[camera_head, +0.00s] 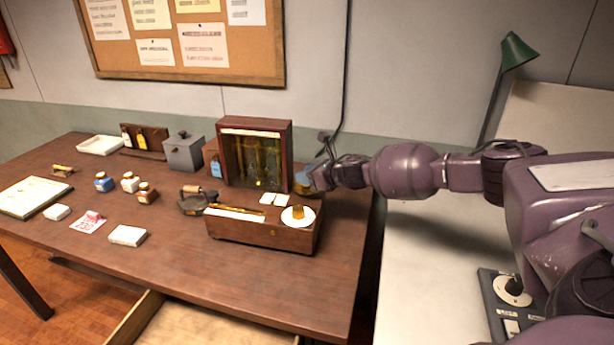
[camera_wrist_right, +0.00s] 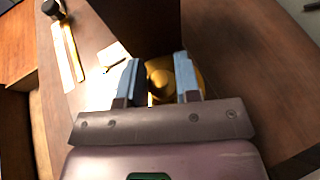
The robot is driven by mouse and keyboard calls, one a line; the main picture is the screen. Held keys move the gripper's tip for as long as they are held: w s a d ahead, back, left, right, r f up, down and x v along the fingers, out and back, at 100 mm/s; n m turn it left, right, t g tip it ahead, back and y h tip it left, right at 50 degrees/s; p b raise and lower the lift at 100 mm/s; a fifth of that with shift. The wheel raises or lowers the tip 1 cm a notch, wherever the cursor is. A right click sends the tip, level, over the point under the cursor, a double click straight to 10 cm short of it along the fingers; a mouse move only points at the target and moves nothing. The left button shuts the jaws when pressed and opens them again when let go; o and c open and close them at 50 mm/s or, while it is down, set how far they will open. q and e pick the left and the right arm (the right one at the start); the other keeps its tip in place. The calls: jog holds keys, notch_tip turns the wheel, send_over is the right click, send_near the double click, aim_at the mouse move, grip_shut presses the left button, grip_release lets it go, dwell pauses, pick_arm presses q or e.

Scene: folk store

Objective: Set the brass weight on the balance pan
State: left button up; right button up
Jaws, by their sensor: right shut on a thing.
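My right gripper (camera_head: 316,180) is at the right of the balance's glazed wooden case (camera_head: 285,158), above the table. In the right wrist view its two blue-padded fingers (camera_wrist_right: 160,82) are shut on a brass weight (camera_wrist_right: 183,68), round and shiny, partly hidden by the fingers. In the head view the held weight is hard to tell from the fingers. The balance's wooden base (camera_head: 262,234) carries a round white pan (camera_head: 288,220) at front right, with a small brass-coloured piece (camera_head: 298,211) on it. The gripper is behind and slightly right of this pan, apart from it. My left gripper is not in view.
A dark round pan-like object (camera_head: 193,205) stands left of the base. A grey box (camera_head: 183,153), small jars (camera_head: 130,182) and white blocks (camera_head: 127,236) lie farther left. The table's right edge is close to my arm. The table front right is clear.

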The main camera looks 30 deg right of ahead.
jog(key=shift+f, duration=0.15)
jog(key=o, duration=1)
jog(key=shift+c, duration=0.2)
jog(key=shift+r, duration=0.2)
jog(key=v, duration=1.2)
jog(key=shift+b, duration=0.4)
jog(key=shift+f, duration=0.1)
